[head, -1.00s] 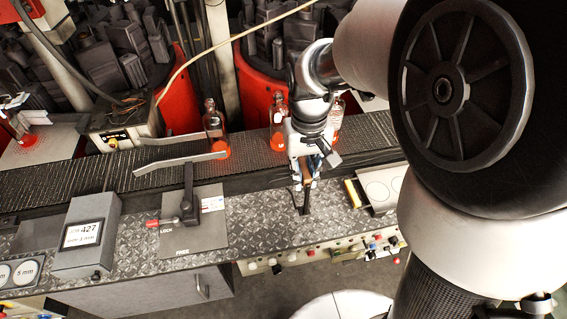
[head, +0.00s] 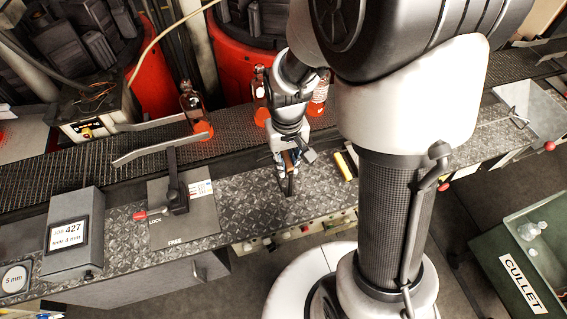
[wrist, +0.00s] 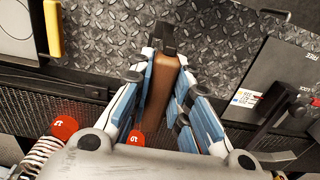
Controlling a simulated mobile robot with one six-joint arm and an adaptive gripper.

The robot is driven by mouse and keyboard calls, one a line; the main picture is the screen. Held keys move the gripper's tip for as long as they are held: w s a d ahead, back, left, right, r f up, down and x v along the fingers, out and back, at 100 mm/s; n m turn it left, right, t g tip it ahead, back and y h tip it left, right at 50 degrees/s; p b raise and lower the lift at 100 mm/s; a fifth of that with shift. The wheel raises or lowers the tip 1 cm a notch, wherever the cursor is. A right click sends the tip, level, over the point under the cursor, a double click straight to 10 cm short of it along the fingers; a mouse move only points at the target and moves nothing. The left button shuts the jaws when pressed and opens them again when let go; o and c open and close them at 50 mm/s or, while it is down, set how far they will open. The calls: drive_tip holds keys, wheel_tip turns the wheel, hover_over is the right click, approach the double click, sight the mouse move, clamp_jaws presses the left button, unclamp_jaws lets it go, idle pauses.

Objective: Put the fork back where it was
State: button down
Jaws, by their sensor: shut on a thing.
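My gripper (head: 287,165) is shut on the fork, above the diamond-plate ledge in front of the conveyor. In the wrist view, the blue-padded fingers of my gripper (wrist: 166,58) close on both sides of the fork's brown handle (wrist: 158,100). The fork's dark end (wrist: 165,38) sticks out past the fingertips over the plate. In the head view, the fork's dark end (head: 291,185) points down towards the ledge; I cannot tell whether it touches.
The diamond-plate ledge (head: 237,205) is mostly clear. A lever (head: 174,180) on a LOCK/FREE plate and a grey display box (head: 72,232) stand to the left. A yellow handle (head: 343,167) is at the right. Orange-based bottles (head: 192,110) stand on the conveyor (head: 70,162). A CULLET bin (head: 520,283) is lower right.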

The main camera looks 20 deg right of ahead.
sight(289, 192)
drive_tip(key=shift+f+b, duration=0.55)
drive_tip(key=shift+f, duration=2)
drive_tip(key=shift+f, duration=0.15)
drive_tip(key=c, duration=1.5)
unclamp_jaws()
